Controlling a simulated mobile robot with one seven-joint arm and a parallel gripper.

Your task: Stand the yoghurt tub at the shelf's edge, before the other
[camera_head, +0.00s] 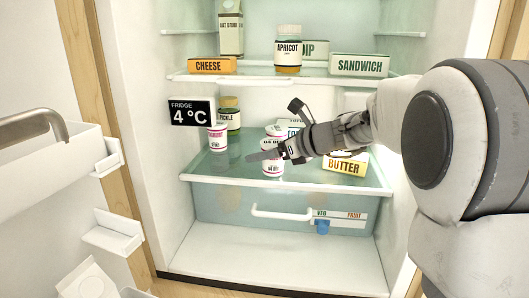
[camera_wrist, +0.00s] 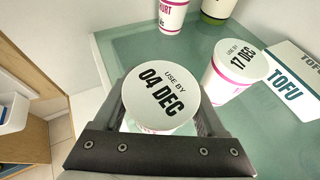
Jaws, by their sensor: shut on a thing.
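My gripper (camera_head: 272,152) is shut on a white yoghurt tub with pink bands (camera_head: 271,168). In the wrist view its lid reads "USE BY 04 DEC" (camera_wrist: 160,91), between the two fingers (camera_wrist: 163,118). The tub is upright at the front edge of the middle glass shelf (camera_head: 232,172); I cannot tell whether its base touches the glass. A second tub (camera_wrist: 234,72), lid "USE BY 17 DEC", stands just behind it; in the head view only its upper part (camera_head: 275,130) shows. A third tub marked "YOGHURT" (camera_head: 217,138) stands further left.
A pickle jar (camera_head: 231,114) is behind the left tub. A tofu box (camera_wrist: 287,82) is right of the 17 DEC tub, and a butter box (camera_head: 345,164) stands at the shelf's right. The upper shelf (camera_head: 250,77) is above. Bare glass lies left of the held tub.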

